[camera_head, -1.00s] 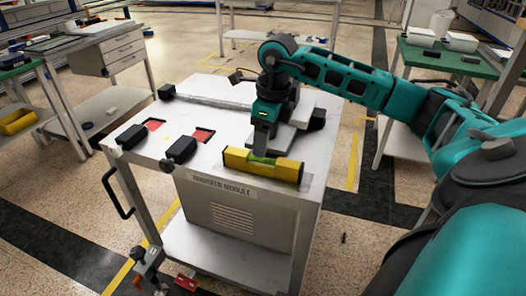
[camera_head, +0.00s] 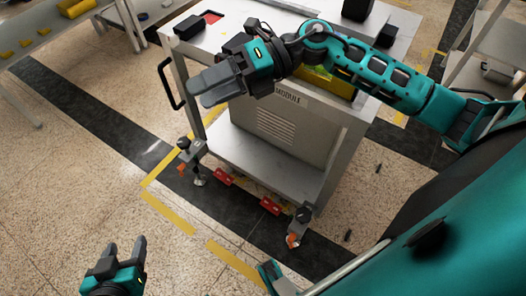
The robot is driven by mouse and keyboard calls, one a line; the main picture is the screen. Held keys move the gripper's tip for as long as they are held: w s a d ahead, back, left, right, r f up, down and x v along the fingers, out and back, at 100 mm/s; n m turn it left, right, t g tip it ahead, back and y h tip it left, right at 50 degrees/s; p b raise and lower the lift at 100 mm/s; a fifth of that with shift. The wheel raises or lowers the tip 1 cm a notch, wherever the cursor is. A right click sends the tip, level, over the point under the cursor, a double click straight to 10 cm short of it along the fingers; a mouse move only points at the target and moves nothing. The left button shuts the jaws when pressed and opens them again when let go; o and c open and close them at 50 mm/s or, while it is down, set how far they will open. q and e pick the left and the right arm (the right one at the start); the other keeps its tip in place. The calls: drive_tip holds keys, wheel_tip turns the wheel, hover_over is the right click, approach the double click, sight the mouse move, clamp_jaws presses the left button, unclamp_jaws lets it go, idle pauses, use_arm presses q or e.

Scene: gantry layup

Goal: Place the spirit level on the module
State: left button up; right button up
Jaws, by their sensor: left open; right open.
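The yellow spirit level (camera_head: 338,86) lies at the front edge of the white module's top, above the label. My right arm crosses in front of it and hides much of it. My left gripper (camera_head: 122,246) is open and empty, low at the bottom left above the floor.
A black block (camera_head: 188,27) and a red patch (camera_head: 212,16) are on the module's top left. A black handle (camera_head: 168,84) sticks out at its left side. Red pieces (camera_head: 224,177) are at its foot, near the levelling feet. A bench (camera_head: 62,38) stands at upper left. The floor at left is clear.

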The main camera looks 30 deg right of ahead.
drive_tip(key=s+d+f+n+t+h, duration=0.1)
drive_tip(key=s+f+n+t+h, duration=0.2)
drive_tip(key=f+n, duration=0.4)
drive_tip(key=s+d+f+n+t+h, duration=0.2)
drive_tip(key=f+n+h, duration=0.3)
drive_tip(key=n, duration=1.1)
drive_tip(key=s+d+f+n+t+h, duration=0.1)
drive_tip(key=s+f+n+t+h, duration=0.2)
drive_tip(key=f+n, duration=0.7)
drive_tip(key=s+n+h, duration=0.1)
drive_tip(key=n, duration=0.1)
drive_tip(key=shift+s+d+f+n+t, duration=0.2)
drive_tip(key=shift+f+n+t, duration=0.1)
drive_tip(key=shift+f, duration=0.1)
use_arm(q)
drive_tip(key=shift+r, duration=0.1)
drive_tip(key=r+p, duration=0.1)
drive_tip(key=p, duration=0.1)
drive_tip(key=a+r+p, duration=0.1)
drive_tip(key=p, duration=0.1)
drive_tip(key=r+p, duration=0.2)
drive_tip(key=shift+s+a, duration=0.25)
drive_tip(key=shift+a, duration=0.15)
use_arm(e)
drive_tip(key=shift+h, duration=0.6)
drive_tip(key=r, duration=0.1)
drive_tip(key=d+r, duration=0.1)
drive_tip(key=s+r, duration=0.1)
drive_tip(key=r, duration=0.1)
drive_tip(key=shift+d, duration=0.4)
